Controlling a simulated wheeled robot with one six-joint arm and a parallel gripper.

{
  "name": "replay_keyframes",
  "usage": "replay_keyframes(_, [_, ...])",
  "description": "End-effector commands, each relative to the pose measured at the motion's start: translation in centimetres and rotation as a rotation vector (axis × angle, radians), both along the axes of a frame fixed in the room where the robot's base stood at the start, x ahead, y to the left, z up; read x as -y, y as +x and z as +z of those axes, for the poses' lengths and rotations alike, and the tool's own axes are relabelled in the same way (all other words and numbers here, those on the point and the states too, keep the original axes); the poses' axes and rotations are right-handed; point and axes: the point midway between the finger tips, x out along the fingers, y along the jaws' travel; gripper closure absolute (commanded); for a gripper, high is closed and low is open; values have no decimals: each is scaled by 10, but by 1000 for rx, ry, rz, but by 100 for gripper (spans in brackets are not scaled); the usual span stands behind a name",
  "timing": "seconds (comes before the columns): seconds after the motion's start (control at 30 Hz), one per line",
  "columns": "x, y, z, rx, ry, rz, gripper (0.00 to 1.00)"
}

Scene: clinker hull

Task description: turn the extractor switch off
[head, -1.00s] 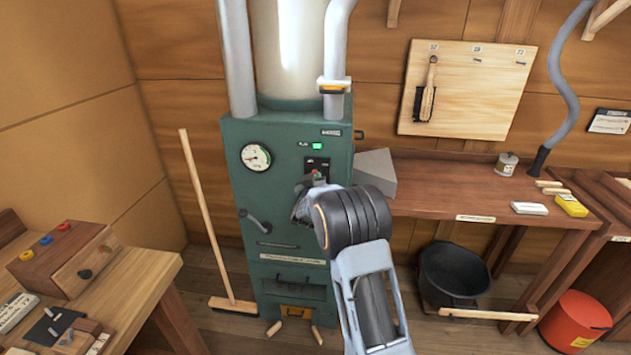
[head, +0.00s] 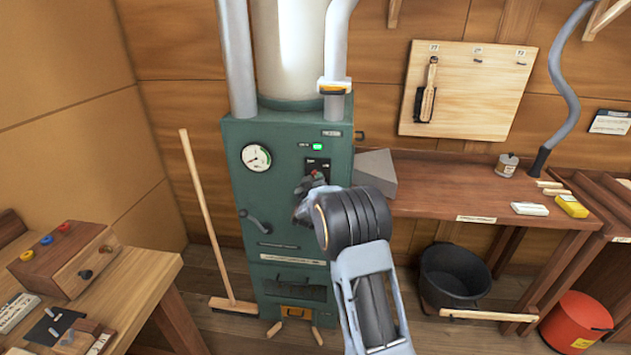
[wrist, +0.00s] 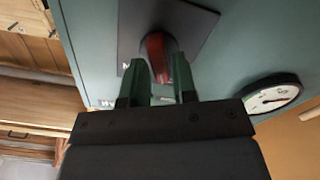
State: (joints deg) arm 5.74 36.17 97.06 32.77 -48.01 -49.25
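The extractor switch is a red handle (wrist: 156,47) on a dark plate (wrist: 185,25) in the wrist view. In the head view its black plate (head: 317,164) sits on the front of the green cabinet, and my gripper hides the handle. My gripper (wrist: 160,66) has its two green fingers apart, one on each side of the lower end of the red handle. I cannot tell whether either finger touches it. In the head view my gripper (head: 309,183) is close in front of the switch plate. A green lamp (head: 317,147) above the plate is lit.
The green cabinet (head: 290,215) also carries a round gauge (head: 256,157) and a lever (head: 255,219) to the left. A broom (head: 207,215) leans beside it. A workbench (head: 450,195) stands to the right, a wooden table (head: 130,275) at the lower left.

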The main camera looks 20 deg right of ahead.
Motion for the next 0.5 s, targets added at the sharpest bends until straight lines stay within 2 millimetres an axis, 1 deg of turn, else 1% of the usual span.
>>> replay_keyframes(0.03, [0,0,0,1,0,0,70])
replay_keyframes(0.17, [0,0,1,2,0,1,57])
replay_keyframes(0.4, [-1,0,1,3,1,0,57])
replay_keyframes(0.5, [-4,-5,1,4,1,1,57])
